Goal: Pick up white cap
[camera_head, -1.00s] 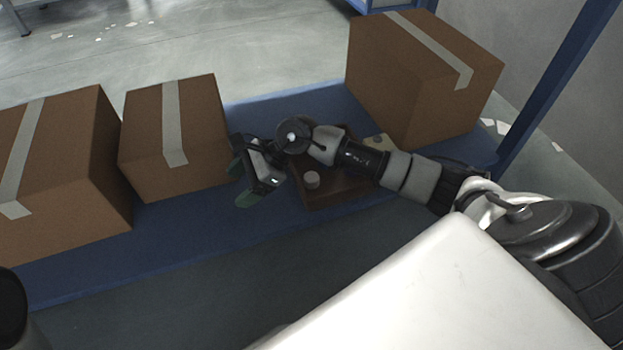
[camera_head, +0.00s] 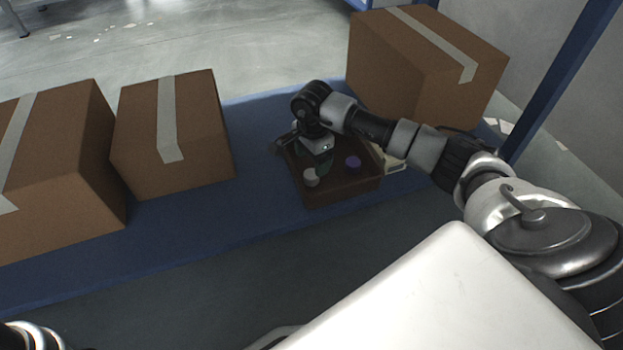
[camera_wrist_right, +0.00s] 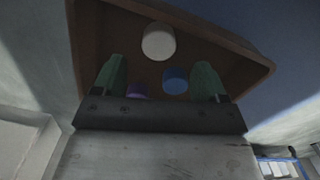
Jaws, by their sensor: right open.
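The white cap (camera_head: 311,178) stands in a brown tray (camera_head: 343,194), near its front left side. In the right wrist view the white cap (camera_wrist_right: 158,42) lies ahead of the fingertips, close to the middle between them. My right gripper (camera_head: 319,166) is over the tray, pointing down, just behind the white cap in the head view. In the wrist view its two green fingers (camera_wrist_right: 160,72) are apart with nothing gripped. Whether a finger touches the cap cannot be told. My left gripper is out of view.
A purple cap (camera_head: 353,162) stands in the tray to the right of the white one. A blue cap (camera_wrist_right: 175,80) shows in the wrist view. Cardboard boxes (camera_head: 170,135) stand left and a larger one (camera_head: 425,80) behind right on the blue shelf (camera_head: 190,225).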

